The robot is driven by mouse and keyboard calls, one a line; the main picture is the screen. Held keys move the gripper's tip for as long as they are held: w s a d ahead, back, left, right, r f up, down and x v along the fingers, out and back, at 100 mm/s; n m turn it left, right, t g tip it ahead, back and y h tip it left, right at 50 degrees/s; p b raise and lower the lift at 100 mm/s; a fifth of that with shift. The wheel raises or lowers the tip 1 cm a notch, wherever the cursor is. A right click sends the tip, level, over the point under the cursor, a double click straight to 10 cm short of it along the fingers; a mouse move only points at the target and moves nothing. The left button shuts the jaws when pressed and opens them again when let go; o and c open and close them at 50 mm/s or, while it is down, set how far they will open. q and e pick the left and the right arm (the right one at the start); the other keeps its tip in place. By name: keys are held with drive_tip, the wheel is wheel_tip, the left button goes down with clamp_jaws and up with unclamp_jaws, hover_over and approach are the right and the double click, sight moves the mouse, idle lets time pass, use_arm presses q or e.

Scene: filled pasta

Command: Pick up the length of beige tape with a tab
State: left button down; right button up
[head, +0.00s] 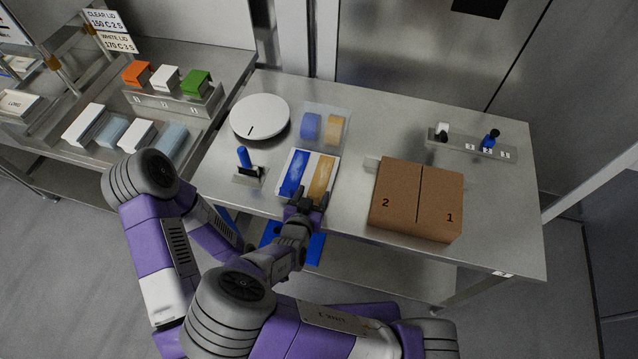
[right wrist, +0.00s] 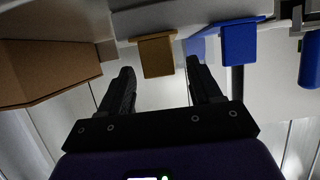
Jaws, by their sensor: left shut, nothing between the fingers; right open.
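The length of beige tape (head: 321,178) lies on a white board (head: 305,154) near the table's front edge, right of a blue strip (head: 294,173). In the right wrist view its tab (right wrist: 156,56) hangs down, beside a blue tab (right wrist: 238,43). My right gripper (head: 307,198) is open at the board's front edge; in its wrist view the fingers (right wrist: 160,80) are apart with nothing between them, and the beige tab is just beyond.
A brown box (head: 415,198) stands to the right. A clear tray (head: 343,112) with a blue and a beige block lies behind the board. A round white disc (head: 260,117) and a small holder with a blue handle (head: 244,157) are at left.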

sight(315, 191)
drive_tip(key=shift+x, duration=1.6)
drive_tip(key=shift+s, duration=0.1)
drive_tip(key=shift+c, duration=0.5)
drive_tip(key=c, duration=0.9)
drive_tip(key=shift+c, duration=0.2)
